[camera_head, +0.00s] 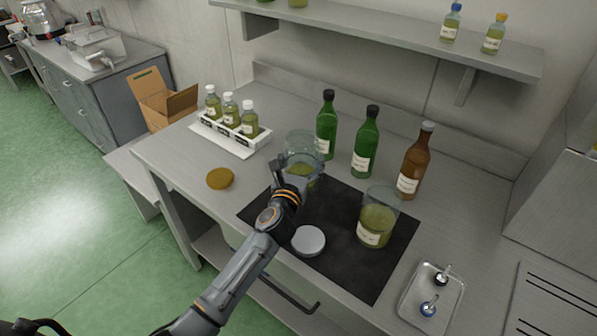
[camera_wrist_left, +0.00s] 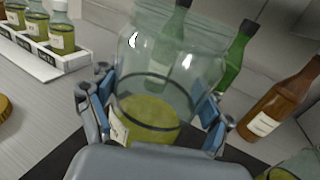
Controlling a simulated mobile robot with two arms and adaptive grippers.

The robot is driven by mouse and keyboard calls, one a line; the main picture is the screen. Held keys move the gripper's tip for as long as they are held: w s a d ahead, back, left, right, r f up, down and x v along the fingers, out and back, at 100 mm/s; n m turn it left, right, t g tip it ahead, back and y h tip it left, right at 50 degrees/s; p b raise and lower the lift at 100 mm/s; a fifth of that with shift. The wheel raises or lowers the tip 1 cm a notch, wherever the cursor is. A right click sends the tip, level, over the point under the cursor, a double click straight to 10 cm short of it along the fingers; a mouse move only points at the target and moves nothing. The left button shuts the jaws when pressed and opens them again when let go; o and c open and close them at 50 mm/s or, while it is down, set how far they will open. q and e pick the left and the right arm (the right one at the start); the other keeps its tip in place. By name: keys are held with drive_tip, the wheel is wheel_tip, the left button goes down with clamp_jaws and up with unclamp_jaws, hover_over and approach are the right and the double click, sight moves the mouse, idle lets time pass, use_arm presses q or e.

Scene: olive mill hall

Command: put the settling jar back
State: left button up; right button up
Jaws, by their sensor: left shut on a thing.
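A clear glass jar (camera_head: 303,146) with greenish-yellow oil low inside and a white label is held by my left gripper (camera_head: 291,172) at the back left of the black mat (camera_head: 350,268). In the left wrist view the jar (camera_wrist_left: 165,65) is upright between the two blue-padded fingers of the gripper (camera_wrist_left: 158,112). Its base is hidden, so I cannot tell whether it touches the mat. A second open jar (camera_head: 378,222) with oil and a label stands on the right part of the mat. My right gripper is not in view.
Green bottles (camera_head: 365,142) and a brown bottle (camera_head: 413,160) stand behind the mat. A white rack (camera_head: 243,143) of small bottles is at left. A gold lid (camera_head: 220,179), a silver lid (camera_head: 308,241) and a metal tray (camera_head: 415,290) lie around. The front-left counter is clear.

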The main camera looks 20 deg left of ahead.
use_arm(q)
drive_tip(key=shift+w+a+f+b, duration=0.3)
drive_tip(key=shift+w+a+f, duration=0.1)
drive_tip(key=shift+w+f, duration=0.35)
drive_tip(key=f+b, duration=0.1)
drive_tip(key=f, duration=0.2)
drive_tip(key=shift+a+f+b, duration=0.2)
drive_tip(key=shift+f+b, duration=0.15)
drive_tip(key=o, duration=1.8)
drive_tip(key=shift+f, duration=0.2)
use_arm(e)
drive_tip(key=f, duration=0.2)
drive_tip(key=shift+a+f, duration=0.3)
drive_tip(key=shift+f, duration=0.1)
use_arm(q)
drive_tip(key=shift+r, duration=0.3)
drive_tip(key=s, duration=1.2)
drive_tip(key=shift+d+f, duration=0.1)
drive_tip(key=shift+d, duration=0.2)
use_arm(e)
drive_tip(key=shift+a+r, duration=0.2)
